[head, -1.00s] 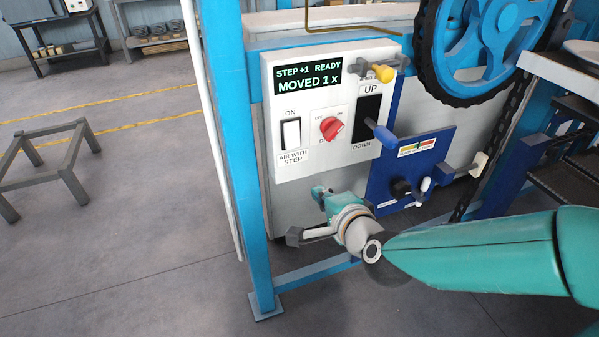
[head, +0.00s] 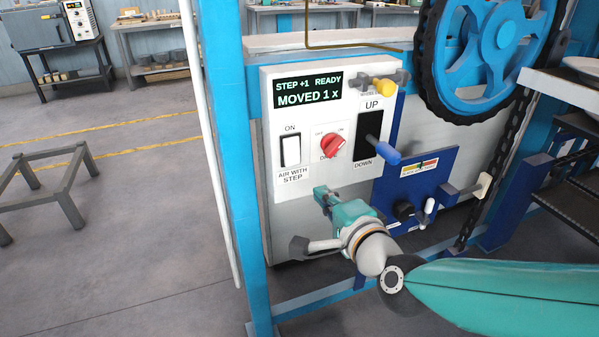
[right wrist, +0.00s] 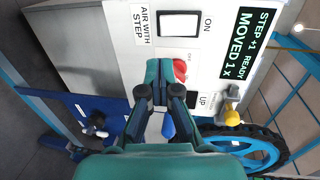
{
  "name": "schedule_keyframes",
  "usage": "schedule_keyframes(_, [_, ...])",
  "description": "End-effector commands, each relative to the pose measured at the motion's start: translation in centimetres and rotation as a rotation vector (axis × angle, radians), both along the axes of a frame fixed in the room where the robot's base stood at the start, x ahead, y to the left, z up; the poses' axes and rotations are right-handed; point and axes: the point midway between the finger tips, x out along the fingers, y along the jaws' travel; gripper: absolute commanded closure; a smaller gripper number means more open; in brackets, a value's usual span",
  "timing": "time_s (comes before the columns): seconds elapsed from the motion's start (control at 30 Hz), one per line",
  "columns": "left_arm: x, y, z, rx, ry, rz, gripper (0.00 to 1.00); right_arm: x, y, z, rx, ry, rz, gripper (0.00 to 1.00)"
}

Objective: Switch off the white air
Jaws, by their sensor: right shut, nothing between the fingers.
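The white air switch (head: 290,150) is a rocker in a dark frame on the white control panel. "ON" is printed above it and "AIR WITH STEP" below it; I cannot tell which end is pressed in. It also shows in the right wrist view (right wrist: 179,24), at the top. My right gripper (head: 321,193) is shut and empty, in front of the panel's lower edge, below and right of the switch and apart from it in the picture. In the right wrist view its closed fingers (right wrist: 165,70) partly cover the red knob. My left gripper is not in view.
Right of the switch are the red knob (head: 333,147), a blue-handled UP/DOWN lever (head: 385,153) and a yellow knob (head: 383,84). The display (head: 307,90) reads "STEP +1 READY, MOVED 1 x". A blue box (head: 420,185) sits lower right. A blue post (head: 235,150) stands left.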

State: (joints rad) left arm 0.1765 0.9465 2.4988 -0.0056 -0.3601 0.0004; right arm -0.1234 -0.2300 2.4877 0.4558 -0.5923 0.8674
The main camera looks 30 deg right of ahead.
Motion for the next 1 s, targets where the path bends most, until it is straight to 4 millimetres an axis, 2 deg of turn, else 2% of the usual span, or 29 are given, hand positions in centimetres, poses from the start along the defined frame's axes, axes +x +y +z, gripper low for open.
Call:
schedule_keyframes(0.5, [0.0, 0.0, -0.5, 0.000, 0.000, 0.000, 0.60, 9.7, -0.7, -1.8, 0.000, 0.002, 0.000, 1.00])
schedule_keyframes(0.7, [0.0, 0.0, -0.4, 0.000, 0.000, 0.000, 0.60, 11.6, -0.8, -2.1, 0.000, 0.002, 0.001, 1.00])
schedule_keyframes(1.0, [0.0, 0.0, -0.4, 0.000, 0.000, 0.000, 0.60, 12.0, -0.9, -2.2, 0.000, 0.000, 0.001, 1.00])
